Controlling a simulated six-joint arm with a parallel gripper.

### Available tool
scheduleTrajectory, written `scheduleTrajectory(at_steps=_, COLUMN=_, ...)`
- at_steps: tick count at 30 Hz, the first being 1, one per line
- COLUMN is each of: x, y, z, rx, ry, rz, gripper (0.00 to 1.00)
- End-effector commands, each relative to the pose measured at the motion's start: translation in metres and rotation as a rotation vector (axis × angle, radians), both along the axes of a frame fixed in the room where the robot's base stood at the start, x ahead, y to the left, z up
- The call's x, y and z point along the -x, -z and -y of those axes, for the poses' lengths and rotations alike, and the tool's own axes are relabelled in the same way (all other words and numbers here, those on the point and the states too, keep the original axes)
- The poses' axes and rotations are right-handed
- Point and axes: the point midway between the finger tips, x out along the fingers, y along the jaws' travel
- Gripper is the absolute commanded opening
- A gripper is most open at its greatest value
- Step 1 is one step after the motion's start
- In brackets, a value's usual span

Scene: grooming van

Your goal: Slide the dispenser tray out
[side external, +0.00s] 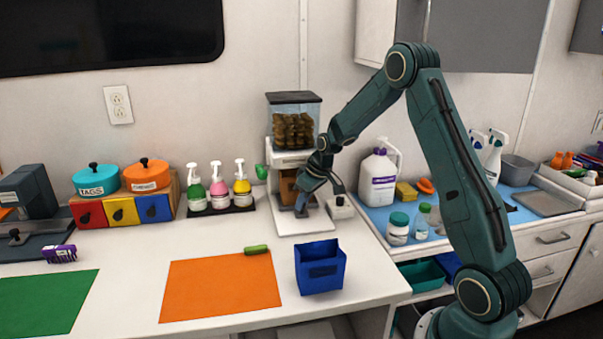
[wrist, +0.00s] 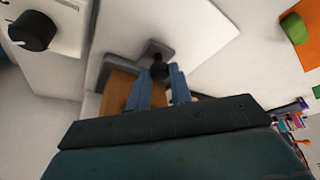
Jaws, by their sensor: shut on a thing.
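The dispenser (side external: 292,158) stands against the back wall, with a clear hopper of brown pieces on top and a white base. Its grey tray (wrist: 112,66) shows low at the front in the wrist view, with a brown panel (wrist: 118,92) beside it. My gripper (side external: 303,208) reaches down in front of the dispenser and hides much of the tray in the side view. In the wrist view my blue fingers (wrist: 160,78) are shut on the tray's dark knob (wrist: 159,70). How far out the tray sits is hard to tell.
A blue bin (side external: 320,268) and an orange mat (side external: 220,287) with a green roll (side external: 255,250) lie in front. A small white box with a black knob (side external: 340,205) stands close right. Pump bottles (side external: 219,186) stand left. The white counter directly before the dispenser is clear.

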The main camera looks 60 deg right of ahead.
Motion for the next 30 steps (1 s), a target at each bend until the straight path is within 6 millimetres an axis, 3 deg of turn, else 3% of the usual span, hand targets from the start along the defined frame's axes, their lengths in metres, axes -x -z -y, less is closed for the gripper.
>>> scheduleTrajectory(at_steps=8, x=0.007, y=-0.001, z=-0.008, rx=0.0, ry=0.001, rz=0.001, gripper=0.0)
scheduleTrajectory(at_steps=30, x=0.076, y=-0.001, z=-0.078, rx=-0.002, ry=-0.001, rz=0.002, gripper=0.0)
